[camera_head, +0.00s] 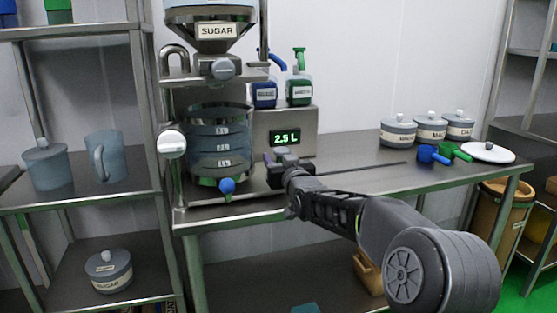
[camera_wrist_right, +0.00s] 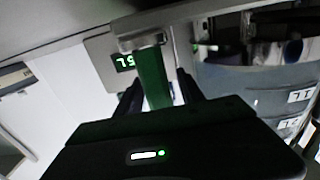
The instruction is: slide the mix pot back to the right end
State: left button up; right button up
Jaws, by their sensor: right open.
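The mix pot (camera_head: 219,143) is a clear cylinder with level bands and a blue tap knob (camera_head: 227,186). It stands at the left end of the steel table, under the sugar hopper (camera_head: 212,18). Part of it shows at the right of the right wrist view (camera_wrist_right: 265,90). My right gripper (camera_head: 276,165) is just right of the pot in the head view. In the wrist view its fingers (camera_wrist_right: 160,92) are open, one on each side of a green upright bar (camera_wrist_right: 153,78), which looks like the pot's handle. Contact cannot be told. My left gripper is not in view.
A dark slot (camera_head: 362,167) runs right along the table (camera_head: 350,146). A box with a "2.5 L" display (camera_head: 285,138) stands behind my gripper. Lidded jars (camera_head: 398,133), blue and green scoops (camera_head: 427,154) and a white lid (camera_head: 487,152) lie at the right. The middle of the table is clear.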

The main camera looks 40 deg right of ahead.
grip_shut()
dwell(0.4)
dwell(1.0)
